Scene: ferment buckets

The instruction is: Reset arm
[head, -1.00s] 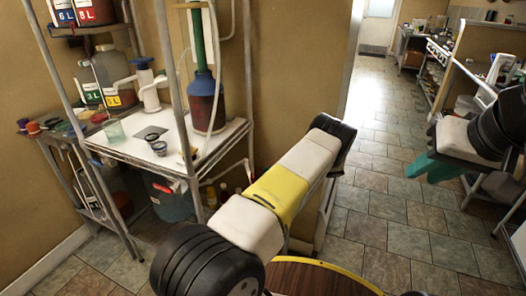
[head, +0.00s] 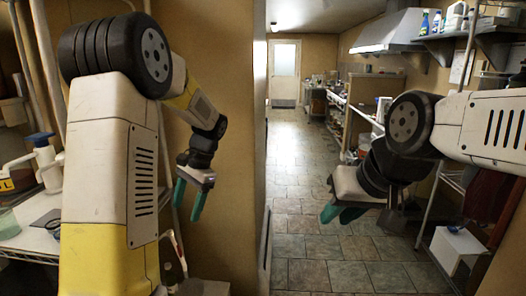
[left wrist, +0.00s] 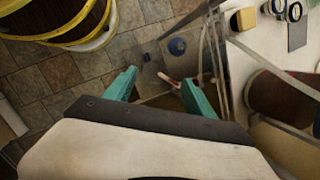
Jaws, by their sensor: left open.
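My left arm is folded up at the left of the head view. My left gripper (head: 191,196) hangs pointing down near the tan wall, with its teal fingers apart. In the left wrist view the left gripper (left wrist: 158,92) is also open, with nothing held between its fingers. My right gripper (head: 340,213) hangs over the tiled aisle at the right of the head view. Its teal fingers overlap from this angle, so its opening cannot be told.
A white-topped rack table (head: 28,240) with a white pump bottle (head: 45,160) stands at the left. Shelving (head: 452,38) lines the right wall. The tiled aisle (head: 300,190) runs clear to a far door.

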